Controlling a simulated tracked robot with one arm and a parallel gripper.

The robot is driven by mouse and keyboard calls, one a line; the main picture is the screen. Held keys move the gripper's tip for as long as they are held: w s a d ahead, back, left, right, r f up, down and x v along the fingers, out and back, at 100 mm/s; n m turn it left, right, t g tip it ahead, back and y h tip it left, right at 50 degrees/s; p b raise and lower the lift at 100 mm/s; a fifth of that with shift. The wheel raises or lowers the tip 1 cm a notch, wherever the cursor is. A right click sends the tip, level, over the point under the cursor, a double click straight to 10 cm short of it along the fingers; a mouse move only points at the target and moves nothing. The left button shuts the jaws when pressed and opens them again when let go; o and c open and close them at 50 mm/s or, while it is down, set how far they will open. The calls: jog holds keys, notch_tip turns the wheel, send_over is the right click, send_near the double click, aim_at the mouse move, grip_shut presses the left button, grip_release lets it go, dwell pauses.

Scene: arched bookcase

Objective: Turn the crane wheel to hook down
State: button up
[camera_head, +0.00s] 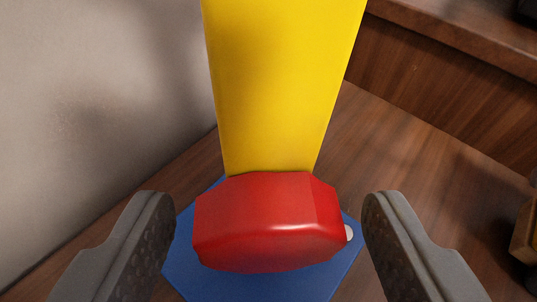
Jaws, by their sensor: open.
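The crane shows as a yellow column (278,85) that rises from a blue base (255,284) on the wood surface. A red faceted wheel (268,222) sits at the front of the column's lower end, above the base. My gripper (262,220) is open, with one dark grey finger at the left of the wheel and the other at its right. A gap shows between each finger and the wheel. A small whitish round part (349,233) shows at the wheel's right edge. The crane's top and hook are out of view.
A pale wall (95,110) stands close on the left. A brown wooden panel with a ledge (450,85) runs along the upper right. A brown wooden object (525,232) is cut off at the right edge. Bare wood surface (400,150) lies right of the column.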

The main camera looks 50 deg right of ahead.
jog(key=shift+w+d+f, duration=0.25)
jog(key=shift+w+d, duration=0.15)
jog(key=shift+d, duration=0.1)
jog(key=c, duration=1)
jog(key=shift+o, duration=0.2)
jog(key=shift+m+t+y, duration=0.6)
jog(key=shift+m, duration=0.4)
jog(key=o, duration=1)
jog(key=shift+c, duration=0.2)
